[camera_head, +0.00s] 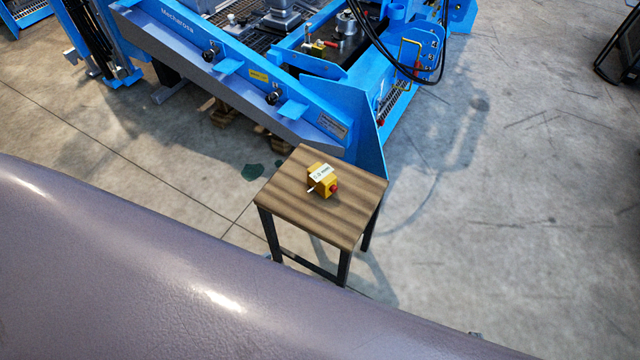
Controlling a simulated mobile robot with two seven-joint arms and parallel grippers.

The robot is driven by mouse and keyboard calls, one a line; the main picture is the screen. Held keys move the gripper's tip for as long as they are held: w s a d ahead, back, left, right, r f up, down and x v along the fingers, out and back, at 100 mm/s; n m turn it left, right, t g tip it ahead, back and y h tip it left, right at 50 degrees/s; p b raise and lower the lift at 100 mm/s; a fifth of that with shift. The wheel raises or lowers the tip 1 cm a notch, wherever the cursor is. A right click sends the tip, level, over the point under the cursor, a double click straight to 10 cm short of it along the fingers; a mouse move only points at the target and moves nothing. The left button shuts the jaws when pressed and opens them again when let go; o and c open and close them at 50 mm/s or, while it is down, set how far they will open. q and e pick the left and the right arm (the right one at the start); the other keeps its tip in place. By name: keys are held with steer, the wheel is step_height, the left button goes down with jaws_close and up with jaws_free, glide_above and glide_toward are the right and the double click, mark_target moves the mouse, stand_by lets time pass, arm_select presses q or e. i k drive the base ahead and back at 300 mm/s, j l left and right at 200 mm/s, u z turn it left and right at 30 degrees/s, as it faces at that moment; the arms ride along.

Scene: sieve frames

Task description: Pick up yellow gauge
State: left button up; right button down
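The yellow gauge (323,181) is a small yellow block with a white label on top and a red round part on its right side. It rests near the middle of a small wooden-topped table (282,200) with dark legs. Nothing touches it from above. Neither my left nor my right gripper shows in the head view.
A large grey-purple surface, maybe part of my own body, fills the lower left. A blue machine frame (352,122) stands close behind the table, with cables (377,42) hanging at its right. The concrete floor (520,210) to the right is clear.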

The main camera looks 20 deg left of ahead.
mark_target(321, 177)
steer(key=k, duration=0.7)
steer(key=k+u, duration=0.25)
steer(key=k+j+u, duration=0.1)
steer(key=k+u, duration=0.2)
steer(key=i+l+u, duration=0.15)
steer(key=u, duration=2.2)
steer(key=k+l, duration=0.1)
steer(key=l, duration=0.4)
steer(key=k+l, duration=0.1)
steer(key=l, duration=0.95)
steer(key=k+l, duration=0.15)
steer(key=l, duration=0.35)
steer(key=k+l, duration=0.1)
steer(key=l, duration=0.4)
steer(key=k+l, duration=0.1)
steer(key=l, duration=0.4)
